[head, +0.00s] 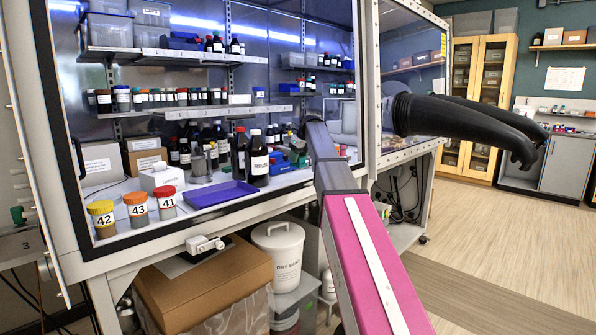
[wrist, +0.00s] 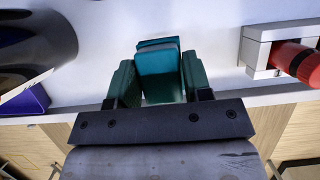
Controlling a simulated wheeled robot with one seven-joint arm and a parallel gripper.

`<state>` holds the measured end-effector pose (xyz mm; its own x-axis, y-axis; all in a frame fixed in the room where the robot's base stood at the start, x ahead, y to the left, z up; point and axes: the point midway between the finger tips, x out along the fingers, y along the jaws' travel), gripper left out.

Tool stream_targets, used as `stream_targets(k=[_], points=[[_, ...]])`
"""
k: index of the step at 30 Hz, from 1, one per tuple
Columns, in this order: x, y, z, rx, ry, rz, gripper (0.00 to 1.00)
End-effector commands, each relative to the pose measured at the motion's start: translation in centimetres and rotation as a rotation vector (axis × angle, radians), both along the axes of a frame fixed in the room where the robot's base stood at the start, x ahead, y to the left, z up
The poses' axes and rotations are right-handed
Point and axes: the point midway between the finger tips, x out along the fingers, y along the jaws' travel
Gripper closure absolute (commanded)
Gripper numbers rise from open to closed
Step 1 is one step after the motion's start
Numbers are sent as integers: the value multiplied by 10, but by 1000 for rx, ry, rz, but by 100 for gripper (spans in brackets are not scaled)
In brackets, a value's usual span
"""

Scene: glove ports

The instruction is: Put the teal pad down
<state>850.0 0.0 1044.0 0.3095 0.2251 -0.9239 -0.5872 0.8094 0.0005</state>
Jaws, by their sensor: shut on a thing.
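The teal pad (wrist: 157,62) is between the green fingers of my gripper (wrist: 158,82) in the wrist view. My gripper is shut on it, and the pad's far end sticks out past the fingertips. The white cabinet floor (wrist: 205,45) lies beyond the pad; I cannot tell whether the pad touches it. In the head view my arm reaches through the cabinet's open front, and my gripper (head: 298,150) is small and partly hidden, right of the big dark bottle. I cannot make out the pad clearly there.
The large dark bottle (head: 257,158) stands left of my gripper, with a purple tray (head: 220,194) farther left. A white holder with a red-and-black item (wrist: 297,60) is at right in the wrist view. Numbered jars (head: 136,208) stand at the front left. Black gloves (head: 465,118) stick out at right.

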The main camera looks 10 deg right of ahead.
Motion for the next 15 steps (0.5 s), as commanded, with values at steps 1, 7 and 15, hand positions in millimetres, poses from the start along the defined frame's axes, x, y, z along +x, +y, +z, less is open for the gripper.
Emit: stream_targets(k=[1,7,15], points=[[-1,0,-7,0,0,0,81],[-1,0,-24,0,0,0,81],[0,0,-51,1,-1,0,81]])
